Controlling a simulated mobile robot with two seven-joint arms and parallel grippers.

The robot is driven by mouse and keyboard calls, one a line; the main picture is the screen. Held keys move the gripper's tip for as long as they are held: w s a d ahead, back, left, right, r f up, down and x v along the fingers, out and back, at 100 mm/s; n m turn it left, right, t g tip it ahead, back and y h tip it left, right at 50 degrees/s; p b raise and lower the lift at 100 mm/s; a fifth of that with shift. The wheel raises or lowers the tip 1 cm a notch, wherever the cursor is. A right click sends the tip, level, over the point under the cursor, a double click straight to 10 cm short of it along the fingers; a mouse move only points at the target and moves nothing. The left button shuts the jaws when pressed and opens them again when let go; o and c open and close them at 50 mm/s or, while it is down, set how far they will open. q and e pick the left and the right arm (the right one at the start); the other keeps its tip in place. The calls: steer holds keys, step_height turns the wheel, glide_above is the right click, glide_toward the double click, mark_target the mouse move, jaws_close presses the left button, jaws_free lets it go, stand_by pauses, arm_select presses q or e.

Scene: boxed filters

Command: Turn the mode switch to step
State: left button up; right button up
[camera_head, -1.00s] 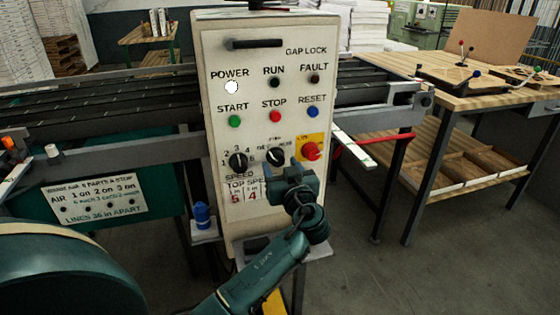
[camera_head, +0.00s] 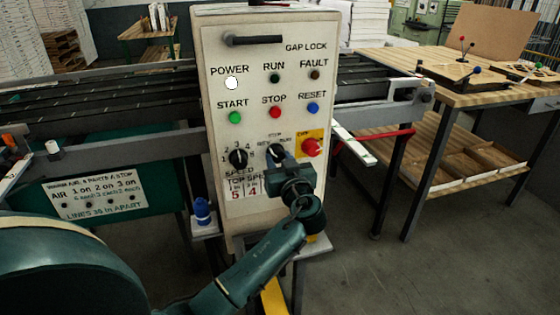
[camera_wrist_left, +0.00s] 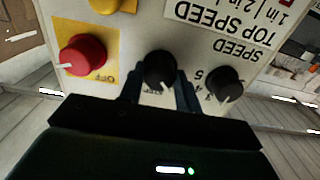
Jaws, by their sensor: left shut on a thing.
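The mode switch is a black round knob (camera_head: 276,152) in the middle of the control panel's lower knob row, with small labels above it. My left gripper (camera_head: 280,162) reaches it from below right and is shut on it. In the left wrist view the panel appears upside down, and the mode switch (camera_wrist_left: 160,68) sits between the two fingers (camera_wrist_left: 160,92). Its white pointer mark faces down and slightly right there, close beside a partly covered label. The exact setting is hard to read. My right gripper is not in view.
On the panel, the speed knob (camera_head: 238,158) is left of the mode switch. The red off knob (camera_head: 311,147) on its yellow plate is close on the right. Start, stop and reset buttons (camera_head: 275,112) lie above. A blue bottle (camera_head: 202,211) stands on a ledge at the left.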

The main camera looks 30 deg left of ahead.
arm_select(q)
steer(key=shift+m, duration=0.4)
steer(key=m, duration=0.6)
steer(key=shift+m, duration=1)
steer(key=o, duration=1)
steer(key=shift+c, duration=0.2)
